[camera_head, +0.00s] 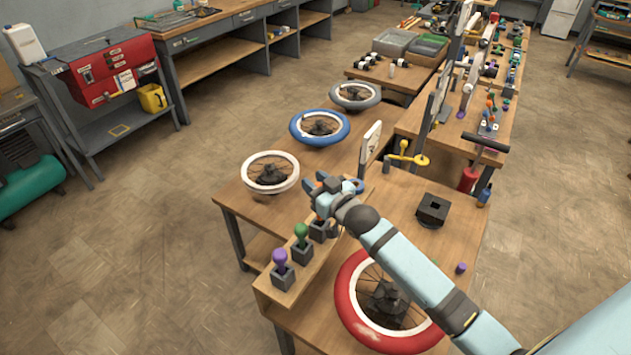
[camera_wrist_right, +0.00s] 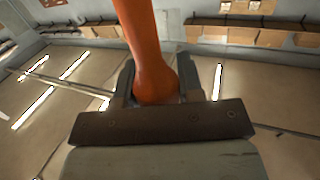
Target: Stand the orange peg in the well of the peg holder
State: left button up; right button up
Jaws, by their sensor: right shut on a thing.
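My right gripper (camera_head: 322,188) is shut on the orange peg (camera_wrist_right: 152,50), whose rounded end sits between the fingers in the right wrist view (camera_wrist_right: 157,85). The peg runs up out of the top of that view, so its far end is hidden there. In the head view the gripper is above the wooden strip, and the peg is too small to make out clearly. A row of small dark square holders stands on the strip. One holder (camera_head: 283,277) has a purple peg, one (camera_head: 302,251) a green peg, and one (camera_head: 319,232) is just below my gripper, its well not clearly visible. My left gripper is not in view.
A black square block (camera_head: 433,208) with a square opening stands on the table right of my arm. A red-rimmed wheel (camera_head: 350,297) lies in front, partly under my arm. White (camera_head: 270,186) and blue (camera_head: 345,128) wheels lie behind. An upright panel (camera_head: 371,142) stands beyond the gripper.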

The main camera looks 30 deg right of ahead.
jog(key=shift+p, duration=0.75)
dwell(1.3)
jog(key=shift+f+b, duration=1.85)
jog(key=shift+f, duration=1.4)
jog(key=o, duration=1)
jog(key=s+d+b, duration=0.2)
jog(key=s, duration=1.1)
jog(key=shift+s+d+r, duration=0.2)
jog(key=shift+s+r, duration=0.1)
jog(key=shift+r, duration=0.1)
